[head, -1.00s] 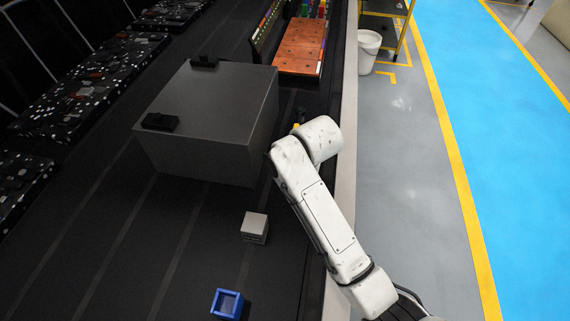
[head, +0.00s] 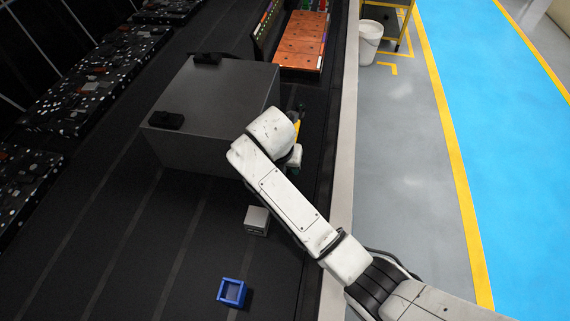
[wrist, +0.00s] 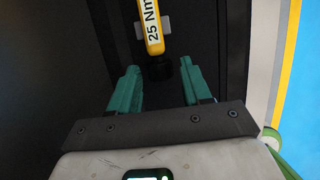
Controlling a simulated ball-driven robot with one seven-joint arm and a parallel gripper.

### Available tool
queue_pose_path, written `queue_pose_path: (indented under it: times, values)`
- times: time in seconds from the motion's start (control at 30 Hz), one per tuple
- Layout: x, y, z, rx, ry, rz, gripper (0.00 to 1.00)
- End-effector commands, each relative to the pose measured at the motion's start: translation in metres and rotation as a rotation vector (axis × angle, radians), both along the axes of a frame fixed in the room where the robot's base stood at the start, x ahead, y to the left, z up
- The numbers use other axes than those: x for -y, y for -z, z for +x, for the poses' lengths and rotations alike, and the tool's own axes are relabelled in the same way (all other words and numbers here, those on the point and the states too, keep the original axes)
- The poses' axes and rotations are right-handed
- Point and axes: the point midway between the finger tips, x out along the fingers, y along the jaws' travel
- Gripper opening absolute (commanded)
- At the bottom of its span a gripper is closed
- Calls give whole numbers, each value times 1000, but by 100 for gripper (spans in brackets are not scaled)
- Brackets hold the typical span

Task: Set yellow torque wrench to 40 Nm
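In the head view a small yellow and black part of the wrench (head: 299,116) shows beside my arm, right of the big grey box. My fingers are mostly hidden there behind my white arm.
A large dark grey box (head: 215,95) with black handles stands left of my arm. A small grey cube (head: 257,221) and an open blue box (head: 232,292) lie on the dark surface nearer me. A copper-coloured plate (head: 302,42) is beyond. The surface's pale edge (head: 340,190) runs along the right.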

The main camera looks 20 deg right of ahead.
Motion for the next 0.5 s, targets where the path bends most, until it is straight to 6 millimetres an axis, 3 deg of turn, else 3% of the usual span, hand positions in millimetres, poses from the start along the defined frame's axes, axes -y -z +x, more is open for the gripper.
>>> queue_pose_path:
  times: [0.3,0.5]
  values:
    - [0,-2,0,2,-1,1,54]
    - [-4,-17,-2,3,-1,1,54]
